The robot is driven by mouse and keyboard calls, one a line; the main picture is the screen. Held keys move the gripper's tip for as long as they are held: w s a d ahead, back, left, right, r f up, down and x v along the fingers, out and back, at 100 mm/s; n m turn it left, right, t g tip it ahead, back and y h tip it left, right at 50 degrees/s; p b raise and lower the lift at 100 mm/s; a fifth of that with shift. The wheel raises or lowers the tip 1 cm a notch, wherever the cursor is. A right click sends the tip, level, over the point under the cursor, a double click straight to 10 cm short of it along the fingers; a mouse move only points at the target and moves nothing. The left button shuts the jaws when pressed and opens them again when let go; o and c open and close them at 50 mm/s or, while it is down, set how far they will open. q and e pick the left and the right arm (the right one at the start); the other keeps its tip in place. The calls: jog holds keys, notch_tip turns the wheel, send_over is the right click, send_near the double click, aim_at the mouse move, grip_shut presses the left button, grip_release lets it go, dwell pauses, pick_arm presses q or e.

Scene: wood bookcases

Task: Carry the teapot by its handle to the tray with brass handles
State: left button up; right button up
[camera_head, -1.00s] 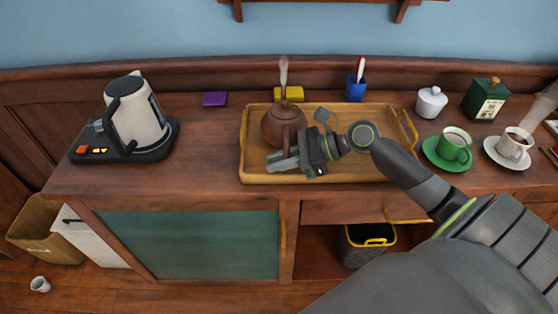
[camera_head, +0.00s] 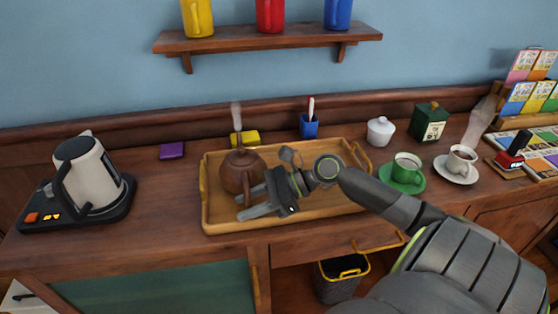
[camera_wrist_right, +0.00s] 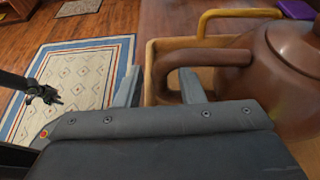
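The brown teapot (camera_head: 240,168) stands upright on the left part of the wooden tray (camera_head: 330,206), which has brass-coloured handles at its ends. My right gripper (camera_head: 258,200) is low over the tray, in front of the teapot. In the right wrist view its two fingers (camera_wrist_right: 160,88) are spread apart. The curved handle of the teapot (camera_wrist_right: 205,58) reaches between them, partly hidden behind the right finger, with gaps showing, so it does not look clamped. A small dark claw-like shape (camera_wrist_right: 42,92) at the left of the wrist view seems to be my left gripper; its jaws are unclear.
A kettle (camera_head: 90,176) on its base stands at the left. A green cup (camera_head: 405,170) and white cup (camera_head: 460,161) stand right.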

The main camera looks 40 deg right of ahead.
jog(key=p+v, duration=0.2)
jog(key=v, duration=0.6)
jog(key=shift+p+v, duration=0.45)
jog(key=shift+v, duration=0.6)
